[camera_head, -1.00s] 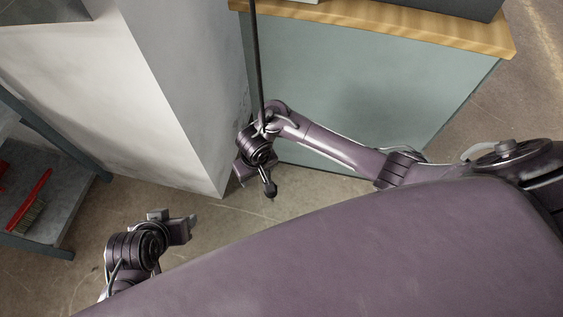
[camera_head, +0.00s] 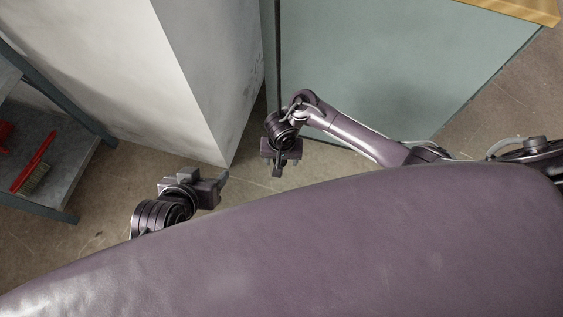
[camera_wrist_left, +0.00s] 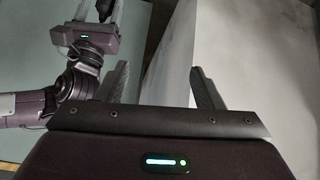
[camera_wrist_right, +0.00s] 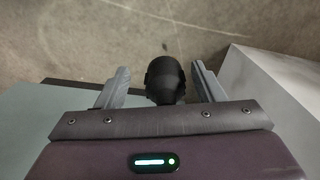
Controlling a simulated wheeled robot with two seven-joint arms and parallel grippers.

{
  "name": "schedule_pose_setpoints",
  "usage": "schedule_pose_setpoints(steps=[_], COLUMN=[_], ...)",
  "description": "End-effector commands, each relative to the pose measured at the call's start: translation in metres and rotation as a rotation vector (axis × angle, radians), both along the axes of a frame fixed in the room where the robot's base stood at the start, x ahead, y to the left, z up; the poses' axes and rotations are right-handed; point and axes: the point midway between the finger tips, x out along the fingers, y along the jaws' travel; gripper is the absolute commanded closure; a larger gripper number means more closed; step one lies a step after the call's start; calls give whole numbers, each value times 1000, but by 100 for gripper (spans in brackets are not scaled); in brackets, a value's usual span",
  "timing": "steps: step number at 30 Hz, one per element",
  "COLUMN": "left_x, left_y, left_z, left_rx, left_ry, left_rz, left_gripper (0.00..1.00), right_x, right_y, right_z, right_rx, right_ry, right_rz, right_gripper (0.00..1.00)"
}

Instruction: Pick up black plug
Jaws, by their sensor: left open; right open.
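The black plug (camera_head: 278,172) hangs at the lower end of a black cable (camera_head: 278,60) in the head view. In the right wrist view the plug (camera_wrist_right: 165,80) shows as a dark rounded body between the two fingers of my right gripper (camera_wrist_right: 162,74). These fingers are open, one on each side of it, with a gap visible. In the head view my right gripper (camera_head: 281,160) is at the plug. My left gripper (camera_head: 220,184) is open and empty, lower left of it. The left wrist view shows its empty fingers (camera_wrist_left: 162,80).
A tall pale cabinet (camera_head: 190,60) stands behind and left of the plug. A grey-green panel (camera_head: 390,60) is behind and right. A shelf (camera_head: 75,160) with a red-handled brush (camera_head: 36,168) is at the far left. Floor (camera_head: 110,190) is clear between.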

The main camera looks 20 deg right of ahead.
Motion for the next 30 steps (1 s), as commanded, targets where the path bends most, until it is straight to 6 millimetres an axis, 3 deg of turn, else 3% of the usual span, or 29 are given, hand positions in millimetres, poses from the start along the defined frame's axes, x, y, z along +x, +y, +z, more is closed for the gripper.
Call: schedule_pose_setpoints(steps=[5, 13, 24, 30], left_x=[12, 13, 13, 12], left_y=[-6, -6, -6, -6], left_z=[11, 13, 12, 12], left_rx=[-34, -38, -37, -36], left_ry=[-76, -83, -82, -80], left_rz=[1, 1, 2, 2], left_gripper=[39, 39, 39, 39], right_x=[0, 0, 0, 0], right_y=[0, 0, 0, 0], right_z=[-6, -6, -6, -5], right_rx=[-1, 0, 0, 1], right_ry=[-1, -1, -1, -1], right_rz=[1, 1, 1, 1], right_gripper=[38, 40, 88, 88])
